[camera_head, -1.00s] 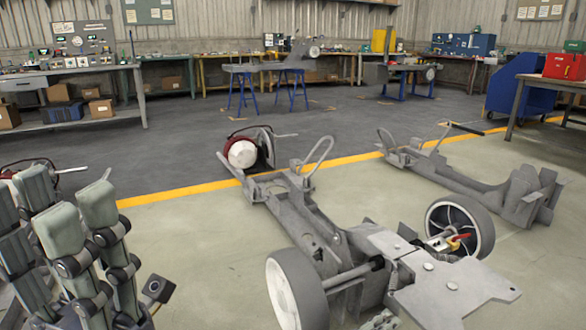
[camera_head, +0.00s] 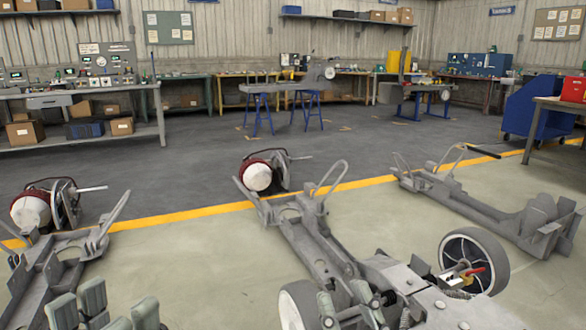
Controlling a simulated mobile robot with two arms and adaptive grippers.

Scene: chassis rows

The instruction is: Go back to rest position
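My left gripper (camera_head: 104,310) is at the bottom left of the head view. Its grey-green finger pads point up and stand apart with nothing seen between them; the rest is below the frame. My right gripper (camera_head: 338,298) shows only as grey-green finger pads at the bottom centre, in front of the middle chassis (camera_head: 312,243). Its opening cannot be made out, and I see no thing held in it.
A left chassis (camera_head: 62,262) and a right chassis (camera_head: 487,212) lie on the floor beside the middle one. A wheel (camera_head: 484,255) is at the middle chassis's right. Workbenches (camera_head: 80,142) line the back.

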